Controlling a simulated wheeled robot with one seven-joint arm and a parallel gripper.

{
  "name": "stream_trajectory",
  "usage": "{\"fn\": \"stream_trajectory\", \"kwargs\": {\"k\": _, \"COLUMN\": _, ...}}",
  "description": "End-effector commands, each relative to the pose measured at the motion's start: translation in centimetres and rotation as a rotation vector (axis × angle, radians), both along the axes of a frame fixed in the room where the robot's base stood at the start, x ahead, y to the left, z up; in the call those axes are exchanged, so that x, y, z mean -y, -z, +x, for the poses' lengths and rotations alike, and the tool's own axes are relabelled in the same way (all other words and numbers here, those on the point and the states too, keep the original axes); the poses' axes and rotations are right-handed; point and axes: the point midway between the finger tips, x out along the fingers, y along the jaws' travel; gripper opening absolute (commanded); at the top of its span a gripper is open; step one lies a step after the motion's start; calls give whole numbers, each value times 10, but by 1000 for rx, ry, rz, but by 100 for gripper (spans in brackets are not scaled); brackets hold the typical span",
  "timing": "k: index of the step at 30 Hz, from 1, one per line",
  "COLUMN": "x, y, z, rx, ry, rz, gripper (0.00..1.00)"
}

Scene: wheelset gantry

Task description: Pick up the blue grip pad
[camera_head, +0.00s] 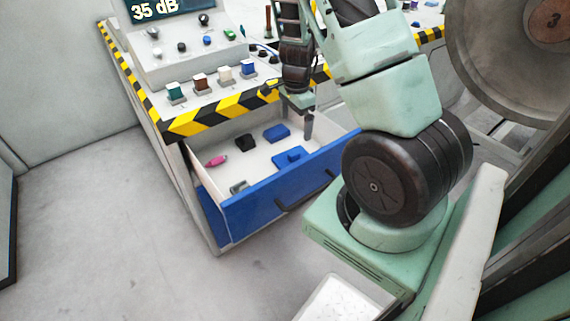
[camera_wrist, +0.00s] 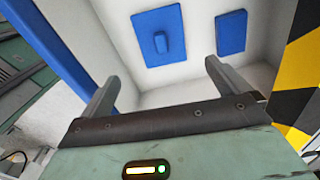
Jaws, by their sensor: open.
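Two blue pieces lie in an open drawer (camera_head: 262,201). One is a flat blue pad with a small raised block on top (camera_head: 289,158), also in the wrist view (camera_wrist: 144,42). The other is a plain blue pad (camera_head: 277,132), at upper right in the wrist view (camera_wrist: 231,33). Which of them is called the grip pad I cannot tell for sure. My gripper (camera_head: 297,121) hangs above the drawer's right part, near both pieces. In the wrist view my gripper (camera_wrist: 160,70) is open, with nothing between its fingers, and both pieces lie beyond the fingertips.
A black piece (camera_head: 245,142), a pink piece (camera_head: 216,160) and a grey piece (camera_head: 239,187) also lie in the drawer. The console with a yellow-black striped edge (camera_head: 207,119) overhangs the drawer's back. Drawer walls surround the pieces. Floor at left is clear.

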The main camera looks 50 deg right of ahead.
Motion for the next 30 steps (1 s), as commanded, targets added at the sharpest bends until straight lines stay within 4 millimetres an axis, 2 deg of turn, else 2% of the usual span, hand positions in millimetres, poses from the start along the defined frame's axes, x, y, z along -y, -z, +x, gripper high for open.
{"fn": "stream_trajectory", "kwargs": {"k": 1, "x": 0, "y": 16, "z": -1, "rx": -3, "ry": 2, "rz": 2, "gripper": 100}}
{"fn": "stream_trajectory", "kwargs": {"k": 9, "x": -1, "y": 70, "z": -1, "rx": -2, "ry": -2, "rz": 3, "gripper": 100}}
{"fn": "stream_trajectory", "kwargs": {"k": 13, "x": -1, "y": 85, "z": 0, "rx": -1, "ry": -3, "rz": 1, "gripper": 100}}
{"fn": "stream_trajectory", "kwargs": {"k": 20, "x": -1, "y": 96, "z": 1, "rx": 1, "ry": -5, "rz": 2, "gripper": 100}}
{"fn": "stream_trajectory", "kwargs": {"k": 30, "x": 0, "y": 141, "z": 3, "rx": -1, "ry": -5, "rz": 3, "gripper": 100}}
